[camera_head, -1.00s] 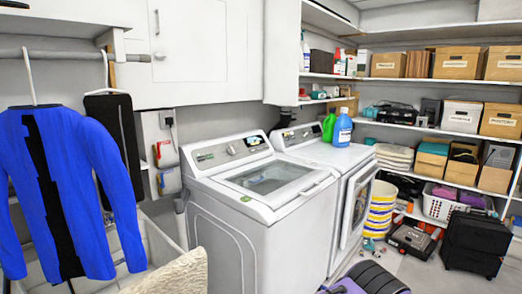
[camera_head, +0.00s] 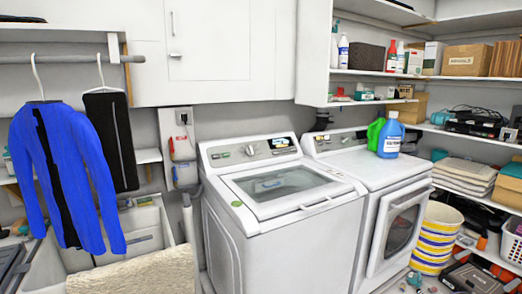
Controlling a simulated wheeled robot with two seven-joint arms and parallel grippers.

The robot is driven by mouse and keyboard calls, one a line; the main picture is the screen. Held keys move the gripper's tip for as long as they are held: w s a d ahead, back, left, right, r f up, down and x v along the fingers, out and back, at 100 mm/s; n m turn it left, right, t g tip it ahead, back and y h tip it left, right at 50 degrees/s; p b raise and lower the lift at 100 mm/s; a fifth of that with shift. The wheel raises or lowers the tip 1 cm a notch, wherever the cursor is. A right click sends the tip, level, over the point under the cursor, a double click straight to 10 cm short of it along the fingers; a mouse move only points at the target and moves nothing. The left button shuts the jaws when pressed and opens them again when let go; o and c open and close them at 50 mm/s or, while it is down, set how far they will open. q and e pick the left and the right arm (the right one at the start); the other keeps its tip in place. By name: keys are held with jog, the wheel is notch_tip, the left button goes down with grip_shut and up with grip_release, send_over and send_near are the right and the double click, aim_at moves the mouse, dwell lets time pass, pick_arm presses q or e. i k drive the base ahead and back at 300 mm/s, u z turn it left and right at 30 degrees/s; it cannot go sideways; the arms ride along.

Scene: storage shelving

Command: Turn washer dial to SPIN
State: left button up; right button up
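The washer (camera_head: 310,217) is a white top-loading machine in the middle of the view, with its glass-topped lid (camera_head: 283,184) shut. Its dial (camera_head: 250,151) is a small round grey knob on the control panel at the back. The dial sits left of a lit display (camera_head: 278,142). The labels around the dial are too small to read, so I cannot tell its setting. Neither of my grippers is in view.
A white front-loading machine (camera_head: 415,185) stands right of the washer, with a green bottle (camera_head: 375,132) and a blue bottle (camera_head: 391,137) on top. A blue jacket (camera_head: 75,170) hangs at left above a sink (camera_head: 140,235). A beige rug-like thing (camera_head: 135,274) lies in front. Loaded shelves line the right.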

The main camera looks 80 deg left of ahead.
aim_at(250, 151)
jog(key=u, duration=0.4)
jog(key=i, duration=0.85)
jog(key=u, duration=0.7)
